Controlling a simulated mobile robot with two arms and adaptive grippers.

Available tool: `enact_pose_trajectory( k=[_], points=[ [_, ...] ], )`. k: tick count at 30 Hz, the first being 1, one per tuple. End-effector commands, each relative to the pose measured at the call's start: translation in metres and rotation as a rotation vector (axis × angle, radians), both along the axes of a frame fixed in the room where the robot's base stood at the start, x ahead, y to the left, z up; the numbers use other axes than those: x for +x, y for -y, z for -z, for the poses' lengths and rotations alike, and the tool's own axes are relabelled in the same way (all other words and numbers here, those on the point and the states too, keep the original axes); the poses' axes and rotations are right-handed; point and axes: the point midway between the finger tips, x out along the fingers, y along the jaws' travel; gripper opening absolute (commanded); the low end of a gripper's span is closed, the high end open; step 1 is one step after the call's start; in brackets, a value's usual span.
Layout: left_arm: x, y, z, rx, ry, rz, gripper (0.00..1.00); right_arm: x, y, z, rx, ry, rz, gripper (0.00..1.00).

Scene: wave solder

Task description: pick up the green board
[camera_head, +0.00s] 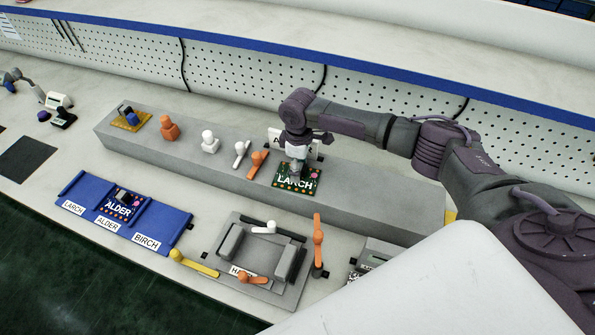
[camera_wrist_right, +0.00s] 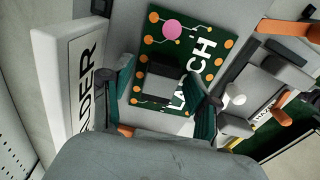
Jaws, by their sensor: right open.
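The green board (camera_head: 300,180), marked LARCH with orange dots and a pink spot, lies on the long grey raised block. It also shows in the right wrist view (camera_wrist_right: 190,38), with a dark square part at its middle. My right gripper (camera_head: 297,166) points down over the board and hides part of it. In the right wrist view my gripper's two teal fingers (camera_wrist_right: 165,100) are apart on either side of the dark part, with nothing visibly held. I cannot tell whether the fingertips touch the board. My left gripper is not in view.
A white sign (camera_wrist_right: 80,75) stands close behind the board. Orange and white handles (camera_head: 258,160) lie left of it on the block. A blue tray (camera_head: 172,222) holds the ALDER board (camera_head: 118,207). A grey clamp fixture (camera_head: 233,285) sits in front.

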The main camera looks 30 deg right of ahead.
Motion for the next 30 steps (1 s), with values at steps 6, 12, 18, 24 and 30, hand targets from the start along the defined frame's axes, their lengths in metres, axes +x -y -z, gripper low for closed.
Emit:
enact_pose_trajectory(
  k=[6,12,18,24,30],
  points=[
    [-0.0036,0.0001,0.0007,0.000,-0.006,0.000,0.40,0.0003,-0.0001,0.0008,0.000,0.001,0.000,0.57],
    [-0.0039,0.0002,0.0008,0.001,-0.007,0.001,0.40,0.0003,-0.0001,0.0005,0.000,0.001,0.000,0.24],
    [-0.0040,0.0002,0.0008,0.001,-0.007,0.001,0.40,0.0001,0.0000,0.0006,-0.001,0.001,0.000,0.00],
    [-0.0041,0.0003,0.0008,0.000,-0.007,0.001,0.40,0.0001,0.0001,0.0006,-0.001,0.001,0.000,0.00],
    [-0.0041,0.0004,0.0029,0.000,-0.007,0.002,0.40,0.0006,-0.0001,-0.0033,0.001,0.002,-0.001,0.00]
  ],
)
